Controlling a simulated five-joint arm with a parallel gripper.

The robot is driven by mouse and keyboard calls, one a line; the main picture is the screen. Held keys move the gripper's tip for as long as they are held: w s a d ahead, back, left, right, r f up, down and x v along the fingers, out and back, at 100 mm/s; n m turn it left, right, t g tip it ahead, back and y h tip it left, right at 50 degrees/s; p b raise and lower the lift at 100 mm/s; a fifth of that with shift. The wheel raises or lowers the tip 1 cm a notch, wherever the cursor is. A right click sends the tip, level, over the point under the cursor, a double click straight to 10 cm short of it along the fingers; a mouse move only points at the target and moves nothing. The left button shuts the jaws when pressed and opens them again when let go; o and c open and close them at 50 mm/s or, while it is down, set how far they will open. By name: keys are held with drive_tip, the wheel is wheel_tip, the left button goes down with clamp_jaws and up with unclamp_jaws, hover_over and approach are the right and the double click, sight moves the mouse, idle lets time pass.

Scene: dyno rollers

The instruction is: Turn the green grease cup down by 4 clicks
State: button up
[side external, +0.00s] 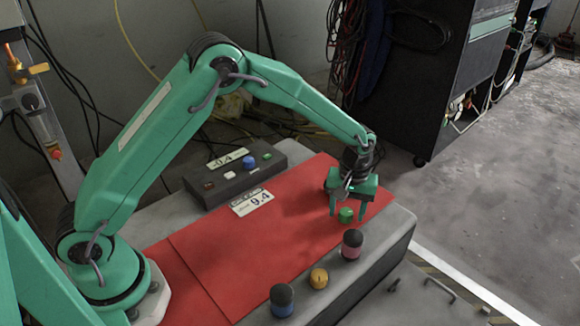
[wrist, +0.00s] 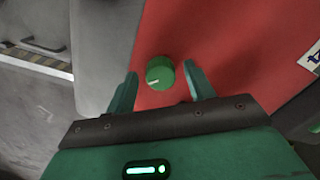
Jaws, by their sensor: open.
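The green grease cup (side external: 346,215) is a small round knob with ridged sides on the red mat, near its right end. In the wrist view the green grease cup (wrist: 160,73) has a pale pointer line on its top. My gripper (side external: 348,209) is above it, pointing down, with its fingers apart. In the wrist view my gripper (wrist: 160,88) has one finger on each side of the cup, with a visible gap on both sides. Whether the fingertips reach down to the cup's height is hard to tell.
A display plate reading 9.4 (side external: 251,202) lies on the red mat (side external: 215,255). A grey box (side external: 225,180) with a -0.4 display and small knobs stands behind. Blue-banded (side external: 282,300), orange (side external: 318,278) and pink-banded (side external: 352,244) knobs stand along the front ledge.

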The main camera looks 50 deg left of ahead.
drive_tip(key=c, duration=1)
drive_tip(key=shift+o, duration=0.2)
drive_tip(key=shift+m, duration=0.3)
drive_tip(key=m, duration=0.7)
drive_tip(key=shift+m, duration=0.3)
drive_tip(key=m, duration=0.4)
drive_tip(key=shift+d+m, duration=0.1)
drive_tip(key=shift+m, duration=0.2)
drive_tip(key=m, duration=0.4)
drive_tip(key=shift+t, duration=0.3)
